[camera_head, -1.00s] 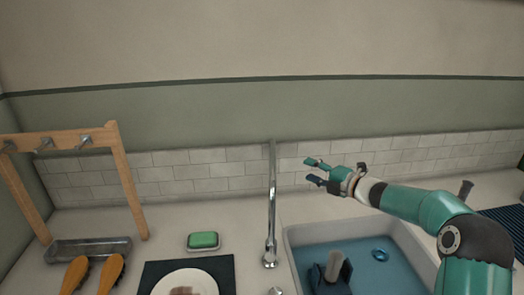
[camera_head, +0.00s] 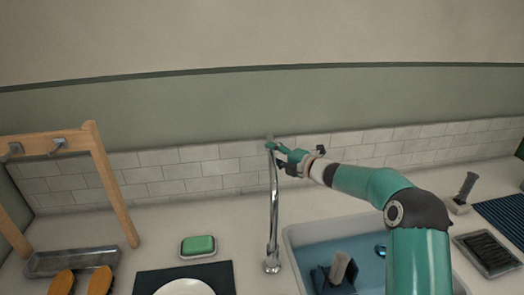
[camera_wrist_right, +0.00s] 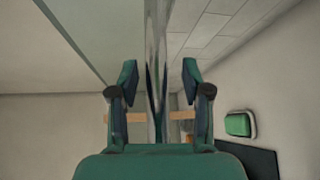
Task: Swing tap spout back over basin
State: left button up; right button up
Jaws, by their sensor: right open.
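The chrome tap (camera_head: 273,222) stands on the counter just left of the basin (camera_head: 288,246). Its tall spout rises along the basin's left side, apart from the water in this view. My right gripper (camera_head: 274,153) is at the upper part of the spout, with its fingers pointing left. In the right wrist view the spout (camera_wrist_right: 156,35) runs between the two open fingers of my right gripper (camera_wrist_right: 160,78), with a gap on each side. The spout's outlet end cannot be made out. My left gripper is out of view.
A green soap (camera_head: 198,244) on a dish lies left of the tap. A dark mat with a plate (camera_head: 186,288) is in front of it. A wooden hook rack (camera_head: 113,190) stands at the left. A tiled wall is close behind.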

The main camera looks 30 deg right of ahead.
jog(key=shift+w+a, duration=0.25)
jog(key=shift+w, duration=0.2)
jog(key=shift+a, duration=0.1)
grip_shut()
